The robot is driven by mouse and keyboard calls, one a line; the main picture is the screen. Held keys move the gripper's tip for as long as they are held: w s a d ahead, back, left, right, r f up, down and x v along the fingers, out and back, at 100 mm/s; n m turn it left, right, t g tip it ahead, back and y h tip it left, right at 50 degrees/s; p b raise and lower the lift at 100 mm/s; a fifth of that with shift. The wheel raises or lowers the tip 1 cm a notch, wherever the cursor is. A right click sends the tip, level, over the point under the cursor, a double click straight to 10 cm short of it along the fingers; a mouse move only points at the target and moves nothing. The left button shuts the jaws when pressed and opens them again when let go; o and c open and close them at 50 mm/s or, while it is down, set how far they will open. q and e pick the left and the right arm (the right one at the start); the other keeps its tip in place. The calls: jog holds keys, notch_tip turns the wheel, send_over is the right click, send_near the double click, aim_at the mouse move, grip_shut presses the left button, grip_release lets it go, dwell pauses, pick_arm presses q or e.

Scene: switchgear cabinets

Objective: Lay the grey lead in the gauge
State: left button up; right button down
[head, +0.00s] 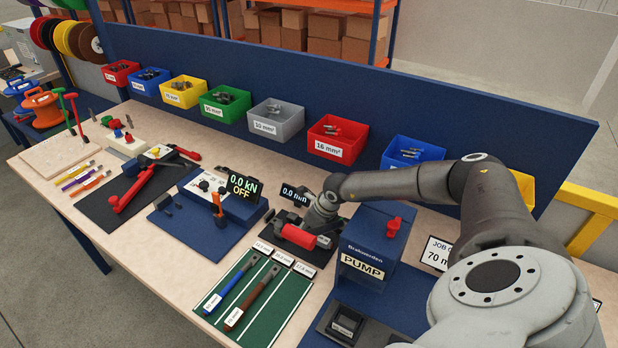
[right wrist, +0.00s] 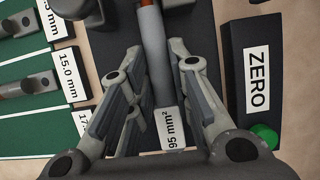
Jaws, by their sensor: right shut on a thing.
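My right gripper (right wrist: 157,58) is shut on the grey lead (right wrist: 156,45), which runs between its fingers. A white 95 mm² label (right wrist: 170,130) is on the lead, and a bit of copper shows at its far end. In the head view my right gripper (head: 312,222) is low over the gauge (head: 318,254), a dark base with a red part (head: 298,237) and a display (head: 294,194) reading 0.0 mm. I cannot make out the lead in the head view, nor whether it touches the gauge. My left gripper is not in view.
A green mat (head: 238,318) with a blue lead (head: 230,285) and a brown lead (head: 252,297) lies at front. The pump (head: 370,250) stands right of the gauge, the force tester (head: 222,205) left. Coloured bins line the back panel. A ZERO button block (right wrist: 255,80) is right of the fingers.

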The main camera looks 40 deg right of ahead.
jog(key=shift+w, duration=0.1)
jog(key=c, duration=1.2)
grip_release()
jog(key=shift+c, duration=0.2)
jog(key=shift+f, duration=0.1)
jog(key=v, duration=1.2)
jog(key=shift+a, duration=0.1)
